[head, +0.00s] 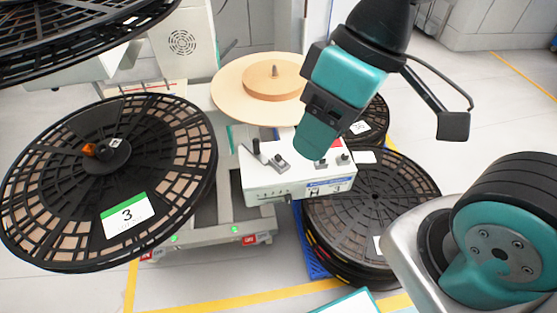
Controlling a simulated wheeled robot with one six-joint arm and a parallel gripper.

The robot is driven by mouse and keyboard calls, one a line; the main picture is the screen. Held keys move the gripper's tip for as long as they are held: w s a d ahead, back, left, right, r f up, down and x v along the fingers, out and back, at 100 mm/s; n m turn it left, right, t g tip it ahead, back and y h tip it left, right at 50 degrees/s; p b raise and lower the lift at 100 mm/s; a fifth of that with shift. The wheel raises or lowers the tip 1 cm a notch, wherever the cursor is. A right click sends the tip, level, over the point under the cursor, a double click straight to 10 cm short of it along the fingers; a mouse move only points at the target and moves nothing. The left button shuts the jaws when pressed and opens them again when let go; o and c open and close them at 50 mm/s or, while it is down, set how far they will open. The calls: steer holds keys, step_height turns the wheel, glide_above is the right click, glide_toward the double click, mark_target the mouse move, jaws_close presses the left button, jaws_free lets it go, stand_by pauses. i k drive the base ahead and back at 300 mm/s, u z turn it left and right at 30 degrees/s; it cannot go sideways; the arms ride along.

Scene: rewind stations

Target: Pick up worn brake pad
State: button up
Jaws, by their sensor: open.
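I cannot make out a worn brake pad for certain in the head view. Several small dark and grey parts (280,162) sit on top of the white control box (296,182), too small to tell apart. My gripper (317,142) hangs over the back right of this box, with its teal end pointing down. It is open, and I see nothing held in it. Its end hides part of the box top and of what lies behind it.
A large black reel (68,222) labelled 3 stands tilted at the left, another reel (70,60) above it. A tan disc (232,88) is behind the box. Stacked black reels (405,190) stand right of it on a blue base. Floor (205,285) shows in front.

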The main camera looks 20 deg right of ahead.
mark_target(277, 159)
steer(key=u, duration=0.5)
steer(key=k, duration=0.55)
steer(key=u, duration=0.55)
steer(key=i, duration=0.95)
steer(key=z, duration=0.85)
